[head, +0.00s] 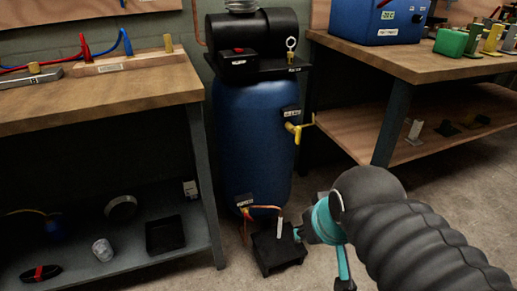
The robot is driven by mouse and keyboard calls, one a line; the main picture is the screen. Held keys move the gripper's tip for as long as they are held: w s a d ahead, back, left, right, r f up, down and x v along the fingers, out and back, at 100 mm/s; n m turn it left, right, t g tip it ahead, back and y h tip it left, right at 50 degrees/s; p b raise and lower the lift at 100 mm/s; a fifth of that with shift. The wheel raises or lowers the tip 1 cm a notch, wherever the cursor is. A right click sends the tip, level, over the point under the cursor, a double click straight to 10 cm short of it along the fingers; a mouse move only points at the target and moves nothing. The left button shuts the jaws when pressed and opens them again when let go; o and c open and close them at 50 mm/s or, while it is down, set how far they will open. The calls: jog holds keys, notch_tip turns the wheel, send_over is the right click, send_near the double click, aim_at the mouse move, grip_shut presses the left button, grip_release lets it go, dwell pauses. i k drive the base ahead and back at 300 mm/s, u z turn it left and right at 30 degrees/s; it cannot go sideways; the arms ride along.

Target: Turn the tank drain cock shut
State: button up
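The blue tank (252,130) stands upright between two benches. Low on its front, under a small white label (244,200), is a small red and yellow fitting (246,213), which looks like the drain cock. A copper pipe (265,207) runs right from it. A pale upright piece (279,228) stands at the pipe's right end, above a black block or tray (276,250) on the floor. The fitting is too small to tell how its handle is turned. My gripper (318,250), teal and black, is right of the black block, apart from the fitting. Its fingers are partly hidden.
A yellow valve (296,129) sticks out from the tank's right side at mid height. The left bench (100,95) has a low shelf holding a black tray (165,234) and a cup (102,250). The right bench (420,62) carries a blue box (375,20).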

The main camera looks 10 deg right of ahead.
aim_at(247, 214)
jog(key=u, duration=0.9)
jog(key=k, duration=0.6)
jog(key=z, duration=0.5)
